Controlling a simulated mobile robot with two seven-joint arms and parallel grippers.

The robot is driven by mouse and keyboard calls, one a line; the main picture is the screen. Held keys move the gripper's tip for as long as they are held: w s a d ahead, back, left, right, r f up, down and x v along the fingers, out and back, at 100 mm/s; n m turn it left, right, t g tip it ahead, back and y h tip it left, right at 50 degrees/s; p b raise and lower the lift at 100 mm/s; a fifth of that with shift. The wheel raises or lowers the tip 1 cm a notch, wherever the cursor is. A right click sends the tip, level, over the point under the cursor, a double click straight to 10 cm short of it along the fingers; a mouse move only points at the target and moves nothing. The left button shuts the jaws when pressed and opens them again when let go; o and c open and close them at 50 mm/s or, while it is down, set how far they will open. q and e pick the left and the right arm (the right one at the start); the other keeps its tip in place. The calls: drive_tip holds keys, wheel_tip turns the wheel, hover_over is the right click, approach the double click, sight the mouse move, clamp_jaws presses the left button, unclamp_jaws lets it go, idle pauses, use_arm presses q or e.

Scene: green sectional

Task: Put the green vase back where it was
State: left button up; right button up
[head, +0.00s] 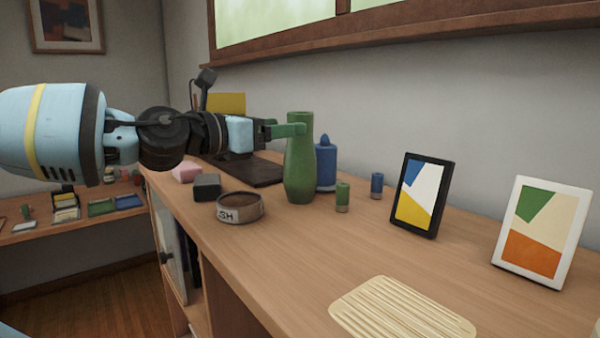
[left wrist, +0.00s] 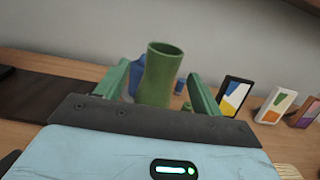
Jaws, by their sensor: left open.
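The green vase (head: 300,165) stands upright on the wooden cabinet top. In the left wrist view the vase (left wrist: 158,75) shows its open mouth and upper body between my two green fingers. My left gripper (head: 290,130) is at the upper part of the vase, coming in from the left. Its fingers (left wrist: 160,88) are apart, one on each side of the vase, with a visible gap on the right side. Whether the left finger touches the vase I cannot tell. My right gripper is not in either view.
A blue bottle (head: 326,166) stands close behind the vase, with small green (head: 342,197) and blue (head: 376,186) cylinders to its right. A round tin (head: 240,207) is left. Picture frames (head: 423,196) and a ribbed cream mat (head: 400,308) are right. The cabinet's front middle is clear.

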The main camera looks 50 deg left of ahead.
sight(308, 122)
use_arm(q)
drive_tip(key=shift+w+d, duration=0.1)
drive_tip(key=shift+w, duration=0.75)
drive_tip(key=shift+w, duration=0.1)
drive_tip(key=shift+w+d+r, duration=0.1)
drive_tip(key=shift+w+d, duration=0.1)
drive_tip(key=shift+w, duration=1.05)
drive_tip(key=shift+w+d, duration=0.15)
drive_tip(key=shift+w, duration=1.1)
clamp_jaws()
drive_tip(key=shift+r, duration=0.1)
